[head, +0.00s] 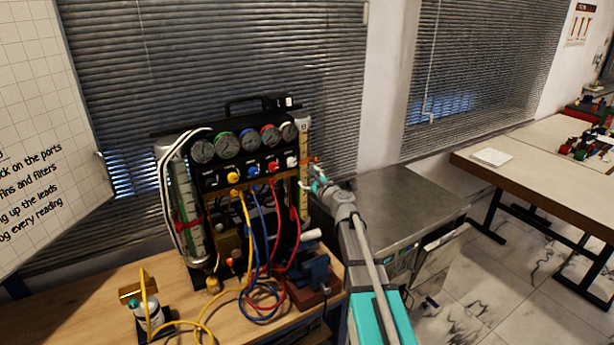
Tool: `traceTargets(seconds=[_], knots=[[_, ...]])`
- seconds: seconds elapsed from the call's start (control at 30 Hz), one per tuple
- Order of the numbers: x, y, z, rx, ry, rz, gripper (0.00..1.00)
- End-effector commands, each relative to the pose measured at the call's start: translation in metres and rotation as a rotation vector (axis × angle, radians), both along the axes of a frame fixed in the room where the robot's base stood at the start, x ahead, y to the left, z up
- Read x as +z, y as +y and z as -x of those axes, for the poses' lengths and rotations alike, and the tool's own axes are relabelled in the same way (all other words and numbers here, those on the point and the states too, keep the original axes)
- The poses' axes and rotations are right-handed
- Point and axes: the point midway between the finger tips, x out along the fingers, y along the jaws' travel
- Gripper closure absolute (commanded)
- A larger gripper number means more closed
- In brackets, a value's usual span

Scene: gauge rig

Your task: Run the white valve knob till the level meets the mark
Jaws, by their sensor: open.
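The gauge rig (243,160) is a black panel on the wooden bench, with a row of round dials on top. Below them is a row of coloured valve knobs; the white valve knob (291,162) is at the right end. My gripper (312,180) is open, just right of this tube and a little below the white knob. It looks apart from the knob; its fingers are small here.
A second tube (182,200) with a red band stands at the rig's left. Yellow, blue and red hoses (262,285) hang in front and loop on the bench (220,318). A small bottle (146,308) stands front left. A grey metal cabinet (400,205) is at right.

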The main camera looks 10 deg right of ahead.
Motion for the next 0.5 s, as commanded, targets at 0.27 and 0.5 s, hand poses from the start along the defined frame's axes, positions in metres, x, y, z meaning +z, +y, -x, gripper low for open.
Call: traceTargets(seconds=[0.27,0.5], knots=[[0.0001,0.0000,-0.0002,0.000,0.000,0.001,0.18],[-0.0001,0.0000,0.0004,0.000,-0.021,0.066,0.18]])
